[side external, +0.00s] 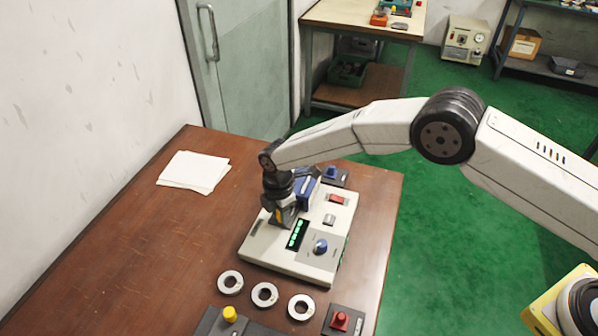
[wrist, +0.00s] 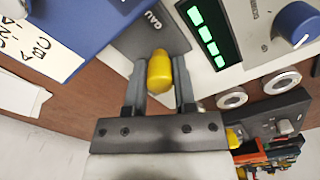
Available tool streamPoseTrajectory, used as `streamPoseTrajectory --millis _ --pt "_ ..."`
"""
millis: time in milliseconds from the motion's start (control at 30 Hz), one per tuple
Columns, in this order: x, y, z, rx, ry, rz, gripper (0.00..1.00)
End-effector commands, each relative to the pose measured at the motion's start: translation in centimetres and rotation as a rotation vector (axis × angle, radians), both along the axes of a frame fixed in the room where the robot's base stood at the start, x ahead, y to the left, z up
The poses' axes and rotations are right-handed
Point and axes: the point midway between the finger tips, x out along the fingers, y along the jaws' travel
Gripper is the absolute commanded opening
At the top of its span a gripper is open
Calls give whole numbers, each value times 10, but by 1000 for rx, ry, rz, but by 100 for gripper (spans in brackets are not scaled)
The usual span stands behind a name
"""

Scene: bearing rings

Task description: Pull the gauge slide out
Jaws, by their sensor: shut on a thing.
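The gauge slide (wrist: 176,38) is a dark plate lettered "GAU" with a yellow knob (wrist: 159,72) at its end, seen in the wrist view. My gripper (wrist: 158,82) has one finger on each side of this knob and is shut on it. In the side view my gripper (side external: 281,219) points down at the left part of a cream instrument (side external: 265,248). The knob and slide are largely hidden there behind the fingers. I cannot tell how far the slide sticks out.
The instrument has a green display (side external: 297,235), a blue dial (side external: 320,246) and a red switch (side external: 337,198). Several rings (side external: 264,295) lie in front, near a dark block with another yellow knob (side external: 229,314) and a red-button box (side external: 340,321).

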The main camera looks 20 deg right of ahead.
Motion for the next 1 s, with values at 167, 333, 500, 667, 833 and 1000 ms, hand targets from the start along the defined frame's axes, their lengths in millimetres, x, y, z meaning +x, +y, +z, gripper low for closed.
streamPoseTrajectory --millis 167,333,500,667,833,1000 --pt "-7 7 0 0 1 2 0" --pt "-11 11 0 0 0 2 0" --pt "-16 17 0 1 0 2 0" --pt "-21 22 0 1 0 2 0" --pt "-26 27 0 1 0 1 0" --pt "-31 31 0 1 0 2 0"
